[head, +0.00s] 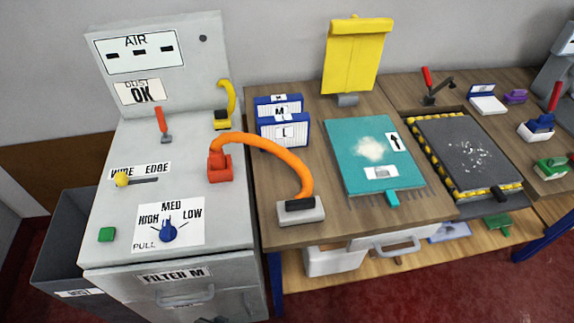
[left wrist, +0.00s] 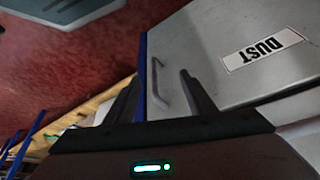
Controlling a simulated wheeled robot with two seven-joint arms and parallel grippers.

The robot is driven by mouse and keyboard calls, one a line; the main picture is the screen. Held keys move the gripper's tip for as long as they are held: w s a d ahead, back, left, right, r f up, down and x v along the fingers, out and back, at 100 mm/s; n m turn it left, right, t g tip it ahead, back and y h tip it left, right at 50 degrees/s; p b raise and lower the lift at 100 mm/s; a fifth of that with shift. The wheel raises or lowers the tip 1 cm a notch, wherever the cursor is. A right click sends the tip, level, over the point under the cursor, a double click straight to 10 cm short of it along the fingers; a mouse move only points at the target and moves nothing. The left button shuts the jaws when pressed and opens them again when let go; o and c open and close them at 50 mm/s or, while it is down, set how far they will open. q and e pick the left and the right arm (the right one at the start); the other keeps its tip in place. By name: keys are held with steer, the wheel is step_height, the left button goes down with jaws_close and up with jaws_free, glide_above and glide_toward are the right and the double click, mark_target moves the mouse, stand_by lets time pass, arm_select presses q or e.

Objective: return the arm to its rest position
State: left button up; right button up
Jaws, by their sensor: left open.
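My left gripper (left wrist: 160,95) shows in the left wrist view with its two dark fingers apart and nothing between them. Behind the fingers is a grey cabinet front (left wrist: 215,40) with a drawer handle (left wrist: 158,88); I cannot tell the exact gap to it. In the head view only a small dark piece (head: 212,320) shows at the bottom edge, in front of the filter drawer (head: 175,275); it may be part of my left gripper. My right gripper is in neither view.
The grey dust cabinet (head: 190,130) stands left of the wooden bench (head: 270,190). An orange hose (head: 270,145) arches from the cabinet to a grey nozzle (head: 300,210) on the bench. A teal mat (head: 350,135) lies on the bench. A grey bin (head: 65,240) stands at left. Red floor (head: 420,290) is clear in front.

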arm_select(q)
steer(key=s+f+b, duration=0.3)
steer(key=f+b, duration=0.1)
steer(key=f, duration=0.8)
steer(key=s+d+f+t+b, duration=0.1)
steer(key=s+f+b, duration=0.3)
steer(key=f, duration=0.9)
steer(key=shift+f+h+b, duration=0.3)
steer(key=shift+b, duration=0.1)
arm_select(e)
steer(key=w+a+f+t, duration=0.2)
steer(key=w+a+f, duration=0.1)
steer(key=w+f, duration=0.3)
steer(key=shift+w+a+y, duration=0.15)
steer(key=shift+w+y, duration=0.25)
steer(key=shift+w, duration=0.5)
arm_select(q)
steer(key=c, duration=0.4)
steer(key=shift+a, duration=0.1)
steer(key=shift+c, duration=0.4)
